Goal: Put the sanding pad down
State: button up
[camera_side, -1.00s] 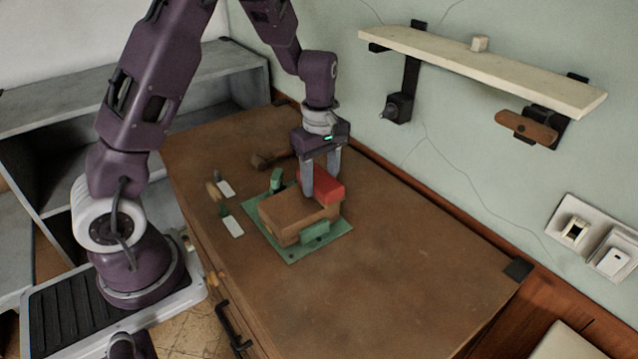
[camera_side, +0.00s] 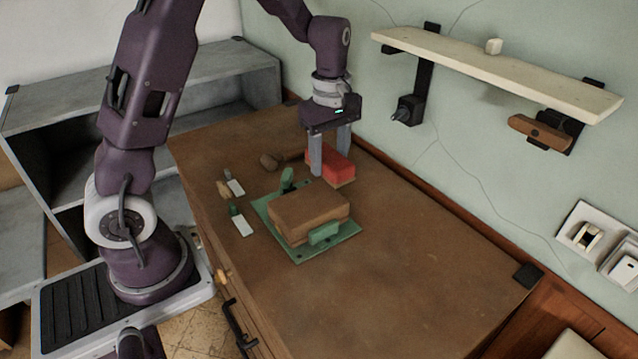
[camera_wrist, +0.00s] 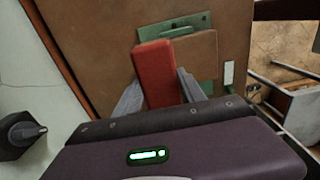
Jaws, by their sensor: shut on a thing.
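The sanding pad is a red block (camera_side: 338,167) with a tan underside, beyond the wooden block in the side view. My gripper (camera_side: 328,163) is shut on it, with one grey finger on each side. In the wrist view the red pad (camera_wrist: 155,75) shows between the two fingers (camera_wrist: 157,92). The pad is low over the workbench top (camera_side: 400,245); I cannot tell whether its underside touches. The brown wooden block (camera_side: 308,212) lies on a green plate (camera_side: 290,252) with green stops, and the pad is clear of it in the side view.
A wall shelf (camera_side: 500,75) hangs above the bench's back edge. The bench's right part is bare.

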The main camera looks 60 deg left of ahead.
jog(key=s+a+f, duration=0.1)
jog(key=s+a, duration=0.7)
jog(key=a, duration=0.1)
jog(key=w, duration=1.9)
jog(key=f, duration=1.1)
jog(key=shift+s+a+f, duration=0.1)
jog(key=shift+a+f, duration=0.15)
jog(key=shift+a, duration=0.1)
jog(key=shift+w+f, duration=0.25)
jog(key=shift+f, duration=0.15)
jog(key=o, duration=1.3)
jog(key=shift+o, duration=0.2)
